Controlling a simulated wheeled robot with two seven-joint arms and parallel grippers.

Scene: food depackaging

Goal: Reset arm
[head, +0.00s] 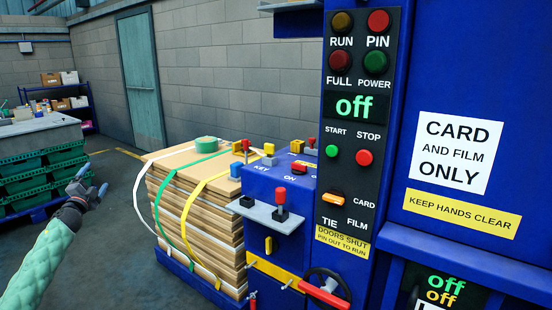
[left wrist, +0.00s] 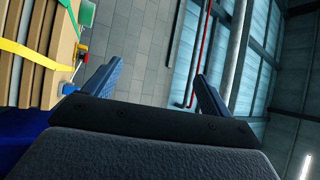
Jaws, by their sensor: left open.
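My left arm (head: 38,268) comes in from the lower left of the head view. My left gripper (head: 90,184) is raised over the floor, between the green crates and the strapped cardboard stack. In the left wrist view its two blue fingers (left wrist: 152,85) are spread wide with nothing between them. It is open and empty, apart from any object. My right gripper does not show in either view.
A blue baler with a control panel (head: 359,130) fills the right; its display reads off. A strapped cardboard stack (head: 208,213) stands on a blue pallet beside it. Green crates (head: 28,168) are at the left. Open floor (head: 118,240) lies between the crates and the stack.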

